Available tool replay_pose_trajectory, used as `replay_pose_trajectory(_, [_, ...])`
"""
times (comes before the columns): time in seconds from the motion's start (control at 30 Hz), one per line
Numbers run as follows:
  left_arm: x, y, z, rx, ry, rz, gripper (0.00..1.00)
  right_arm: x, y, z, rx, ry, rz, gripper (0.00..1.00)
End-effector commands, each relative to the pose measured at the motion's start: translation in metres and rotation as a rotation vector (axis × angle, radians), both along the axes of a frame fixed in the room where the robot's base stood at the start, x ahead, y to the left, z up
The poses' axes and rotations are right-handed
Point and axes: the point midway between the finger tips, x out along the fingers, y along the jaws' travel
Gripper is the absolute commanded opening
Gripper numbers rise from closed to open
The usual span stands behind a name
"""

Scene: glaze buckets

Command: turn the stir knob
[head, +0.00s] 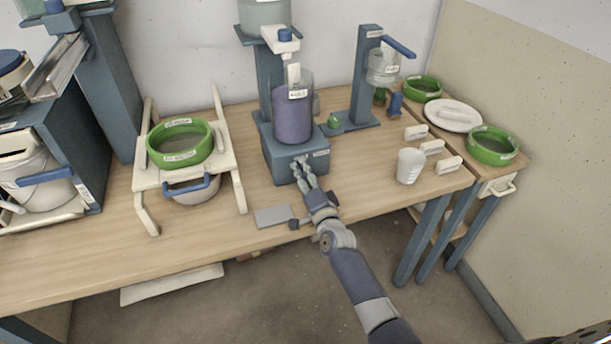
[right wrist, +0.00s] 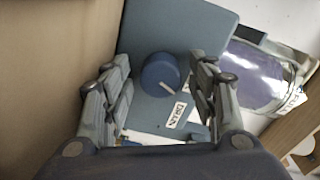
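The stir knob (right wrist: 160,72) is a round dark-blue dial with a white pointer line, on the face of a blue-grey box (right wrist: 205,32). In the head view this box (head: 283,160) is the base of a mixer holding a jar of purple glaze (head: 292,120). My right gripper (head: 302,170) is at the box's front and hides the knob there. In the right wrist view my right gripper (right wrist: 160,82) is open, its fingers on either side of the knob with gaps between. A small label (right wrist: 175,113) sits beside the knob. My left gripper is not in view.
A grey plate (head: 273,216) lies at the table's front edge. To the left, a green-rimmed sieve (head: 180,143) sits on a wooden rack. To the right are a white cup (head: 409,166), several small white blocks and a dispenser stand (head: 358,85).

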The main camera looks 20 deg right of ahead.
Motion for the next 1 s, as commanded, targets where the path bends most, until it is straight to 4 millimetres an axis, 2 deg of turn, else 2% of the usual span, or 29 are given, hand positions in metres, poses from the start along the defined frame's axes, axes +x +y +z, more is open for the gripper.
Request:
replay_pose_trajectory(0.27, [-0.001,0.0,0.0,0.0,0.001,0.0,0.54,0.0,0.0,0.001,0.0,-0.001,-0.001,0.54])
replay_pose_trajectory(0.43, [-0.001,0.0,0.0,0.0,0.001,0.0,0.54,-0.011,0.0,0.0,0.001,-0.001,-0.001,0.54])
replay_pose_trajectory(1.0, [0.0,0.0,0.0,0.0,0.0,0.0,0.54,-0.103,-0.002,0.002,0.0,0.001,0.0,0.54])
